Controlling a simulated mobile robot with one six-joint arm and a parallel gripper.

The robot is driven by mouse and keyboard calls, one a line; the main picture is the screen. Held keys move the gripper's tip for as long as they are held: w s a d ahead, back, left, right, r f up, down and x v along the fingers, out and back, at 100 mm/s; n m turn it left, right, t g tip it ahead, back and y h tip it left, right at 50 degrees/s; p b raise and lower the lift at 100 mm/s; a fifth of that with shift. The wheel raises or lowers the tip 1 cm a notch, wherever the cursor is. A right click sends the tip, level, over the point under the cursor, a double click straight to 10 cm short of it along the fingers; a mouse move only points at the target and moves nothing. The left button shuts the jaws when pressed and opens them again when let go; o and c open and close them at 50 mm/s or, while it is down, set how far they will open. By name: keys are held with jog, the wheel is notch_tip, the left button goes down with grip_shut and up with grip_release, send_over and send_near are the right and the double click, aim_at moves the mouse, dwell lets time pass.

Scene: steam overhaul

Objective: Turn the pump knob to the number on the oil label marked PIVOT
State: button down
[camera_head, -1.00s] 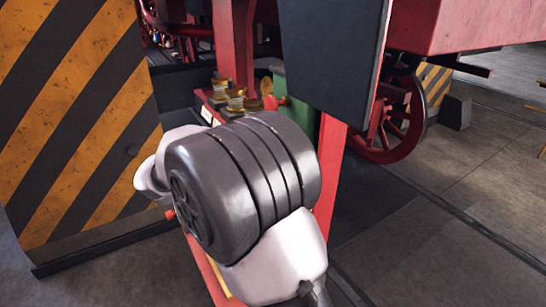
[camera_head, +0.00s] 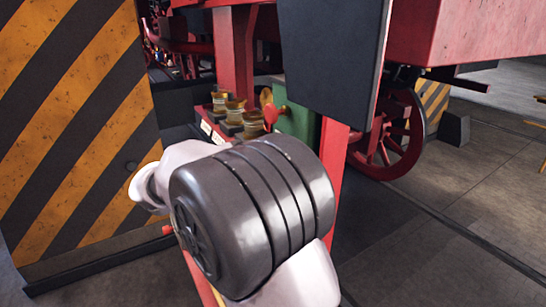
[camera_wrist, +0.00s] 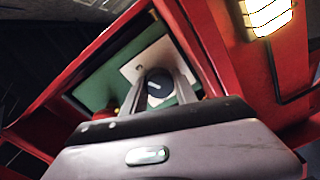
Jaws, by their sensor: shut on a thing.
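In the wrist view, my gripper (camera_wrist: 158,92) has its two grey fingers on either side of a dark round knob (camera_wrist: 159,82) and is shut on it. The knob carries a pale pointer line. A white plate (camera_wrist: 146,58) lies behind the knob on a green surface (camera_wrist: 108,80); no numbers can be read on it. In the head view, the green pump box (camera_head: 299,107) shows in part, and my arm hides the knob and gripper. Several brass-topped oil pots (camera_head: 235,111) stand left of it with small white labels (camera_head: 206,127), too small to read.
A red frame (camera_wrist: 205,50) closely surrounds the knob in the wrist view, with a lit lamp (camera_wrist: 267,16) at upper right. In the head view, a striped panel (camera_head: 70,110) stands left, a dark plate (camera_head: 328,55) hangs above the box, and open floor (camera_head: 470,200) lies right.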

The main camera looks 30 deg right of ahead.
jog(key=c, duration=1)
grip_release()
jog(key=a+p, duration=0.3)
jog(key=a, duration=1.4)
jog(key=shift+s+a+r, duration=0.2)
jog(key=shift+s+a, duration=0.05)
jog(key=shift+s, duration=0.2)
